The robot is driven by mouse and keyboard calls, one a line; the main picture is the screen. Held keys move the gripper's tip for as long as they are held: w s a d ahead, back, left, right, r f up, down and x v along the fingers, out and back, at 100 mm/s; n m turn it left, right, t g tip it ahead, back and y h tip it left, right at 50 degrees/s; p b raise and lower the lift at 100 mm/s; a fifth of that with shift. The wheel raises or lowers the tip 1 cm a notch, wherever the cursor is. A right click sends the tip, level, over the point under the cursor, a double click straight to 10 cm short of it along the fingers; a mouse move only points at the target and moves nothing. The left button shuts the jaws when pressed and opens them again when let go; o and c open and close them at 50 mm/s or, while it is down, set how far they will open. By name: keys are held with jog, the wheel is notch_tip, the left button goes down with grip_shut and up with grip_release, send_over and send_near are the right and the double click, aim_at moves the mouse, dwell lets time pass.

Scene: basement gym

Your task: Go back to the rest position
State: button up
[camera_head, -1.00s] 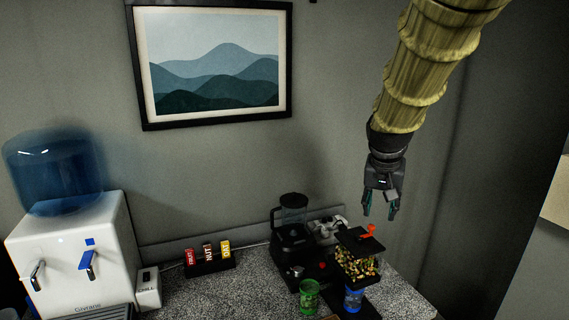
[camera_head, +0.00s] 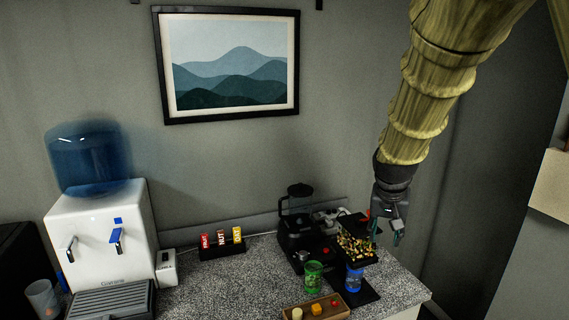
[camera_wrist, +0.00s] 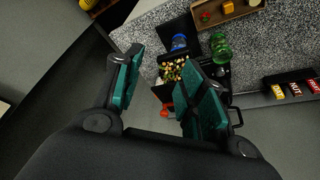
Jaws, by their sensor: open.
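My gripper (camera_head: 387,238) hangs at the right of the head view, near the right end of the speckled counter (camera_head: 205,289). It is open, with nothing between its fingers. In the wrist view my gripper (camera_wrist: 155,95) shows two teal-padded fingers spread apart. A dispenser (camera_head: 357,245) filled with mixed pieces stands just left of my gripper in the head view, with a blue cup (camera_head: 354,278) under it. In the wrist view the dispenser's red-orange knob (camera_wrist: 166,110) shows between the fingers, farther off. I cannot tell whether the gripper touches the dispenser.
A green cup (camera_head: 313,274), a black blender (camera_head: 297,225) and a wooden tray (camera_head: 334,311) with small blocks are close by. A rack of bars (camera_head: 222,248) and a water cooler (camera_head: 100,235) stand left. A framed picture (camera_head: 229,119) hangs above. Open space lies right of the counter.

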jog(key=s+f+n+g+b, duration=0.1)
jog(key=s+f, duration=0.4)
jog(key=f, duration=0.7)
jog(key=s+f+n+y+b, duration=0.1)
jog(key=s+f, duration=0.3)
jog(key=f, duration=0.8)
jog(key=s+f+g+b, duration=0.1)
jog(key=s+f, duration=0.4)
jog(key=f, duration=0.7)
jog(key=s+a+f+n+g+b, duration=0.1)
jog(key=s+f, duration=0.9)
jog(key=s, duration=0.4)
jog(key=s+a+f+n+b, duration=0.1)
jog(key=s+f+b, duration=0.1)
jog(key=s+f, duration=0.8)
jog(key=s, duration=0.4)
jog(key=shift+s+a+f+g+y, duration=0.15)
jog(key=shift+a+g+y, duration=0.05)
jog(key=shift+g+y, duration=0.2)
